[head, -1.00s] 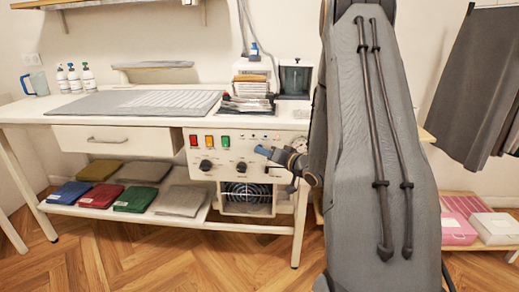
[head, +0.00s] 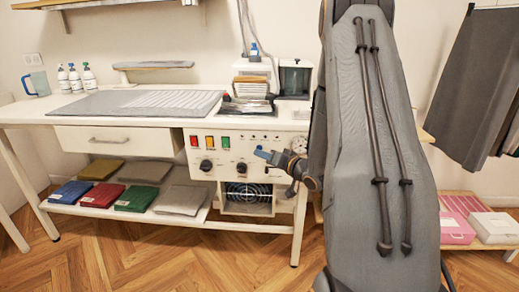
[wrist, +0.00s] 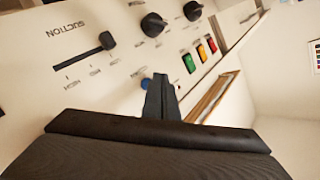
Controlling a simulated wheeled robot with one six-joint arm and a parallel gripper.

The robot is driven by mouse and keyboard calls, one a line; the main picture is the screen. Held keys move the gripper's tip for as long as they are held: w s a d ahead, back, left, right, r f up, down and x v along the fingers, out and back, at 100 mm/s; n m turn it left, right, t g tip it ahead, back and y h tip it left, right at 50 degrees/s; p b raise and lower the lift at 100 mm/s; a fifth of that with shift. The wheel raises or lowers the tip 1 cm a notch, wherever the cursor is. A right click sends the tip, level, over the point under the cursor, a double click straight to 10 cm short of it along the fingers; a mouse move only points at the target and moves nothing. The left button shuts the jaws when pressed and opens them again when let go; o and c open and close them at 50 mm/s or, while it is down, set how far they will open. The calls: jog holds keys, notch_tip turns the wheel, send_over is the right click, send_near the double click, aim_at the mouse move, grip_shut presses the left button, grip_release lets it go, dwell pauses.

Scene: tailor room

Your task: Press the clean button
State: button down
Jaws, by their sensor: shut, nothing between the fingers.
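The white control panel (head: 228,172) under the table's right part carries red (head: 194,141), yellow (head: 209,141) and green (head: 225,141) buttons, dark knobs and a row of small controls. The wrist view shows the panel turned round, with a suction slider (wrist: 106,41) at left. A small blue round part (wrist: 146,85) shows beside my fingertips; it may be a button. No label reading "clean" is legible, so I cannot tell which button it is. My gripper (head: 263,153) is shut and empty, in front of the panel's right half. Contact with the panel cannot be told.
A grey mat (head: 138,104) lies on the white table. Folded cloths (head: 130,198) lie on the shelf below. A fan vent (head: 247,193) is under the panel. Pink and white boxes (head: 490,228) stand at right. The wooden floor in front is clear.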

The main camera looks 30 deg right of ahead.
jog(key=shift+s+a+p, duration=0.4)
jog(key=shift+s+a, duration=0.1)
jog(key=shift+s, duration=0.25)
jog(key=shift+s+a+p, duration=0.35)
jog(key=shift+s+a, duration=0.15)
jog(key=shift+s, duration=0.25)
jog(key=shift+s+a+p, duration=0.4)
jog(key=shift+s+a, duration=0.1)
jog(key=shift+s, duration=0.25)
jog(key=s+a+r+n+g+h+p, duration=0.1)
jog(key=s+a+r+g+p, duration=0.1)
jog(key=s+a+g, duration=0.3)
jog(key=s+a+r+n+g+h+p, duration=0.1)
jog(key=s+a+r+g, duration=0.4)
jog(key=s, duration=0.9)
jog(key=s+a+r+n+g+h+p, duration=0.1)
jog(key=s+a+r+n+g+p, duration=0.2)
jog(key=s+a, duration=0.6)
jog(key=s+r+g+p, duration=0.1)
jog(key=g+p, duration=0.1)
jog(key=g, duration=0.1)
jog(key=shift+s+a, duration=0.2)
jog(key=shift+a, duration=0.05)
